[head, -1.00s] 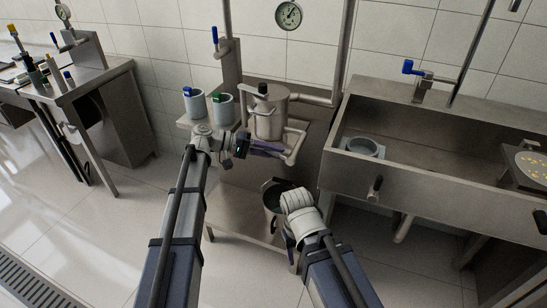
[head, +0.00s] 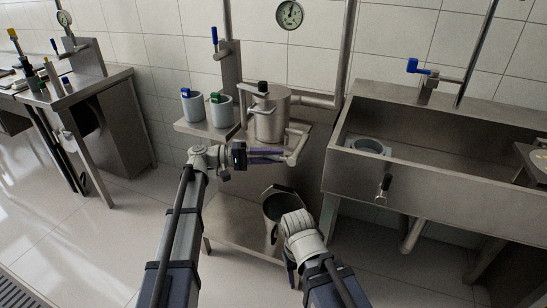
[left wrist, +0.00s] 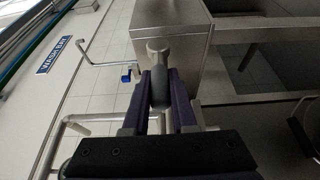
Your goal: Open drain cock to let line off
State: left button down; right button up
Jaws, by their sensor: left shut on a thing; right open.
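The separator, a steel vessel with a black knob on top (head: 270,114), stands on a steel stand, with a bent outlet pipe (head: 298,150) at its right. My left gripper (head: 284,156) is level just below the vessel, beside that pipe. In the left wrist view its purple fingers (left wrist: 160,105) are shut on a grey rounded handle (left wrist: 157,72), which looks like the drain cock's lever. The head view hides this handle. A dark bucket (head: 276,206) stands on the lower shelf. My right gripper (head: 290,272) is beside the bucket, mostly hidden by its own wrist.
Two grey cups, one with a blue top (head: 193,107) and one with a green top (head: 220,112), stand left of the vessel. A steel sink (head: 440,185) with a blue-handled tap (head: 418,67) is at right. A steel workbench (head: 100,85) is at left.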

pick_arm(q)
jog(key=shift+s, duration=0.1)
jog(key=c, duration=0.7)
grip_release()
jog(key=shift+s+a+f, duration=0.1)
jog(key=shift+a, duration=3.75)
jog(key=shift+a, duration=0.1)
